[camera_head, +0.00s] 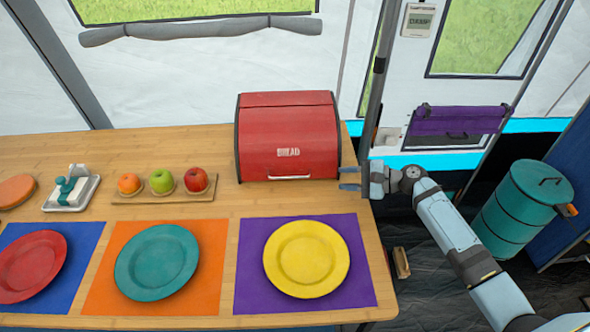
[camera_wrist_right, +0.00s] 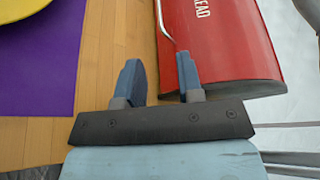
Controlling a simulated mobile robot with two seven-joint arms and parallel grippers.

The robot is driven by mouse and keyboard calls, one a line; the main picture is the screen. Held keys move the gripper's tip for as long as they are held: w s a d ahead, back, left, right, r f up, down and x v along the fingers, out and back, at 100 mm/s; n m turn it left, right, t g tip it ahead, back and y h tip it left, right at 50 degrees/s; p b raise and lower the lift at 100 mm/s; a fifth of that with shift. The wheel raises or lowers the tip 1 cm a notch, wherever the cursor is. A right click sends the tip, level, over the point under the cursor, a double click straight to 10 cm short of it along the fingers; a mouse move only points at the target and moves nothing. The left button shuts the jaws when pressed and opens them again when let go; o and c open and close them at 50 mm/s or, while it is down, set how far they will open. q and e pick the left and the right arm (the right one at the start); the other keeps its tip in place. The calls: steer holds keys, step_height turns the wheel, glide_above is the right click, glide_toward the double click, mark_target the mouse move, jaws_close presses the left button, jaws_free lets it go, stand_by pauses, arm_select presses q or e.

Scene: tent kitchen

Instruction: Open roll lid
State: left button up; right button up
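The red bread box (camera_head: 287,140) stands on the wooden table with its roll lid closed. A thin light handle (camera_head: 289,177) runs along the lid's lower front edge. My right gripper (camera_head: 345,178) is open at the right end of the box, just beyond the handle's right end. In the right wrist view the two blue fingers of my right gripper (camera_wrist_right: 162,80) are apart with table surface between them. The right finger is close to the box (camera_wrist_right: 222,45) and the handle (camera_wrist_right: 168,24); I cannot tell whether it touches. My left gripper is not in view.
Fruit on a small board (camera_head: 163,188) and a butter dish (camera_head: 72,190) stand left of the box. Red, teal and yellow plates (camera_head: 306,259) lie on coloured mats along the front. The table's right edge is under my right forearm side. A teal bin (camera_head: 522,208) stands at right.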

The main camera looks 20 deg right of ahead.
mark_target(298, 177)
steer(key=b+x, duration=0.1)
steer(key=x, duration=1.2)
steer(key=shift+s+a+r, duration=0.1)
steer(key=shift+r, duration=0.05)
jaws_close()
